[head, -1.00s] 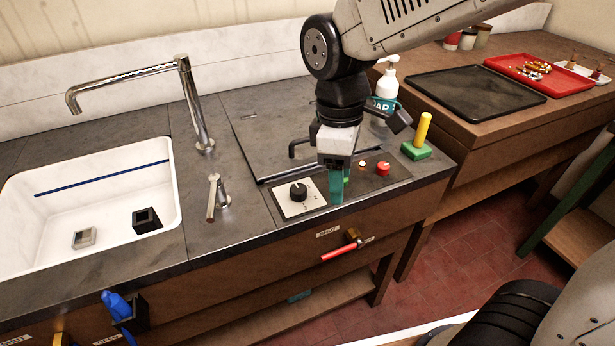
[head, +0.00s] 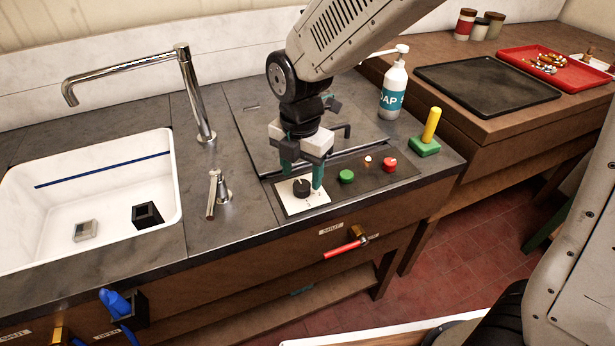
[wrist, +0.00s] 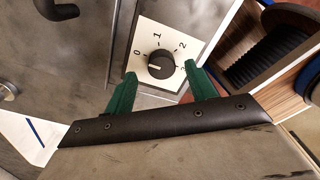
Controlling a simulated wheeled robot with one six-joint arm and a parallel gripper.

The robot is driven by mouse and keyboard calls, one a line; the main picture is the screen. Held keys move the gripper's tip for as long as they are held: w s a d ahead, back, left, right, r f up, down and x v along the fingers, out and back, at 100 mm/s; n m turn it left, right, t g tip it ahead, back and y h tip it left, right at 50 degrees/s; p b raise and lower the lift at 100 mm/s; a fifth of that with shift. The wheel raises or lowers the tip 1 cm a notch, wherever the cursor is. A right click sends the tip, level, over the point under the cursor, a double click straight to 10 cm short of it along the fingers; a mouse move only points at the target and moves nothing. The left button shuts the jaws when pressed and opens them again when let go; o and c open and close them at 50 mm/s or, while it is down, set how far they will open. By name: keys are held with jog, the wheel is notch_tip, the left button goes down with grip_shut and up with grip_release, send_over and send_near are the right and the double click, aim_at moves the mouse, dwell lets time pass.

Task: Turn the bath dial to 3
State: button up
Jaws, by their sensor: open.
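The bath dial is a black round knob (head: 301,188) on a white plate (head: 293,205) at the front of the counter. In the wrist view the knob (wrist: 161,64) carries a white mark on its left side, near the 0. In the wrist view the fingertips (wrist: 160,70) stand apart from the knob, with nothing held.
Right of the dial on the dark panel are a green button (head: 346,176), a small lit lamp (head: 368,159) and a red button (head: 389,164). A soap bottle (head: 394,90) and a green block with a yellow handle (head: 425,147) stand farther right. The sink (head: 90,190) is left.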

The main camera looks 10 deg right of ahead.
aim_at(302, 188)
jog(key=shift+f, duration=1.2)
